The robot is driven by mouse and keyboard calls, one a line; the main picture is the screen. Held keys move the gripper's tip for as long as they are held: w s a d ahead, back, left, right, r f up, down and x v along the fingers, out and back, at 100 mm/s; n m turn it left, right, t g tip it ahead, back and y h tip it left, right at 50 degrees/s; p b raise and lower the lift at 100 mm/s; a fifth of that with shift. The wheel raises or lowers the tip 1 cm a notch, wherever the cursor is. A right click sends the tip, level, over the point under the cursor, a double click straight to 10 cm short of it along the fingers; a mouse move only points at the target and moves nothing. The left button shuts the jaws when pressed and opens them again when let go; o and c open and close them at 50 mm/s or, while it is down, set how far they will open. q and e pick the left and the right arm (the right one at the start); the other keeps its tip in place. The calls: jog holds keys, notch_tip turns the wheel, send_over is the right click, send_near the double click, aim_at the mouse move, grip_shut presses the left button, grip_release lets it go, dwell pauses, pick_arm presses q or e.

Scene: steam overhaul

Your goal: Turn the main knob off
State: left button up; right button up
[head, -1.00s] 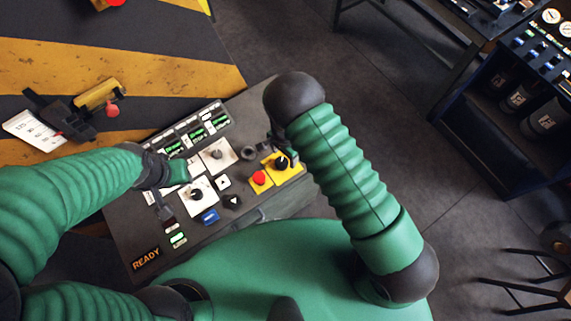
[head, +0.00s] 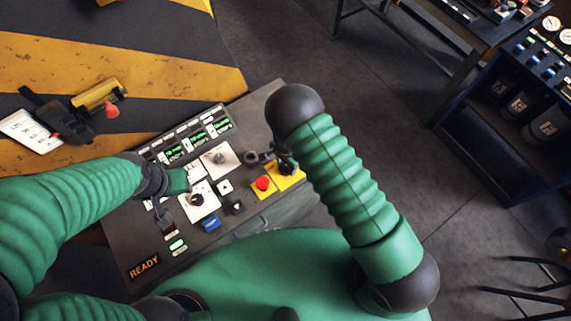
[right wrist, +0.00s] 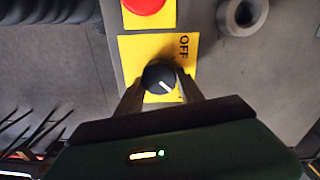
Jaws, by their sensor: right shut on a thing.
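The main knob (right wrist: 159,76) is black with a white pointer line, on a yellow plate (right wrist: 189,60) marked OFF. In the right wrist view the line points to the lower right, away from the OFF lettering at upper right. My right gripper (right wrist: 162,84) is shut on the knob, one finger on each side. In the head view my right gripper (head: 286,163) is at the yellow plate, and its arm hides part of the knob. My left gripper (head: 180,181) is over the left part of the panel; its fingers are too unclear to read.
A red button (head: 263,183) on yellow sits beside the knob; a grey ring-shaped fitting (head: 251,158) is also close. White-plated knobs (head: 218,158) and a blue button (head: 211,223) share the panel (head: 125,220).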

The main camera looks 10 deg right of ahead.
jog(key=shift+s+a, duration=0.25)
jog(key=shift+a, duration=0.3)
jog(key=shift+c, duration=0.4)
pick_arm(q)
jog(key=shift+s+d, duration=0.1)
jog(key=shift+s, duration=0.05)
pick_arm(e)
jog(key=shift+d, duration=0.3)
jog(key=shift+a, duration=0.1)
